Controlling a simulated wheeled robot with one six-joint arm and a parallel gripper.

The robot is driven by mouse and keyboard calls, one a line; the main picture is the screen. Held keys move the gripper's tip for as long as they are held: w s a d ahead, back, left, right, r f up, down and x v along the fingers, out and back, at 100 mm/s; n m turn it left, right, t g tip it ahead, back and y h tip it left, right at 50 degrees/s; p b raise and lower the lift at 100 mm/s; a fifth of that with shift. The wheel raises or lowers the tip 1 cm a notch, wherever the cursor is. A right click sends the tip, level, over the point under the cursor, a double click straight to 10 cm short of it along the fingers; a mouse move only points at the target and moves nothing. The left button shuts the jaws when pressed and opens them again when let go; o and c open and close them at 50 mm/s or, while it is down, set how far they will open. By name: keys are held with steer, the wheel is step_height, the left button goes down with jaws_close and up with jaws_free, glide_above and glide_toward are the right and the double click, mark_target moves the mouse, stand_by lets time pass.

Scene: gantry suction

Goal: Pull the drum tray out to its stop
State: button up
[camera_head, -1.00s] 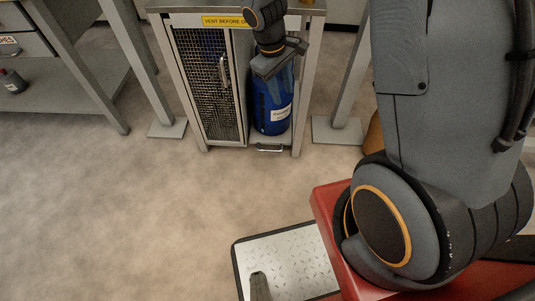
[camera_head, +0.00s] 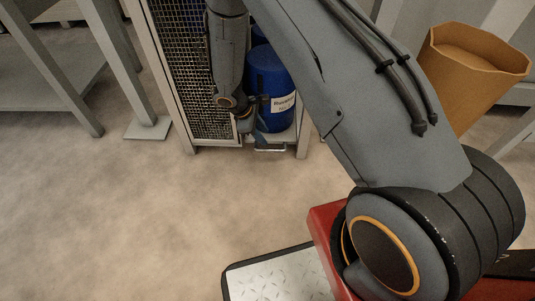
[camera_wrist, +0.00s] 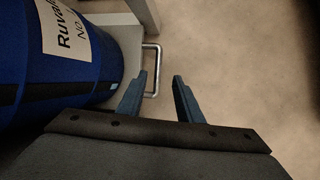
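The blue drum (camera_head: 268,72) with a white label stands in the right half of the cabinet. It also shows at the left of the wrist view (camera_wrist: 60,85). It rests on the pale drum tray (camera_head: 288,134), whose front edge shows beside the drum in the wrist view (camera_wrist: 128,48). A metal bar handle (camera_head: 270,150) sticks out from the tray front. My gripper (camera_wrist: 160,80) is open and empty. In the wrist view the handle's outer bar (camera_wrist: 157,62) appears between the fingertips, close to the left one. I cannot tell whether they touch.
A mesh panel (camera_head: 190,115) covers the cabinet's left half, behind my arm. A grey table leg stands on a foot plate (camera_head: 147,128) to the left. A tan bin (camera_head: 480,70) stands at the right. The floor (camera_head: 150,220) before the cabinet is clear.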

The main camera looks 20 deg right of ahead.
steer(key=b, duration=0.2)
glide_toward(271, 150)
steer(key=shift+n, duration=0.4)
steer(key=b+x, duration=0.2)
steer(key=x, duration=0.5)
steer(key=shift+w+d+f+b, duration=0.1)
steer(key=shift+w+f+b, duration=0.05)
steer(key=shift+f+b, duration=0.2)
jaws_close()
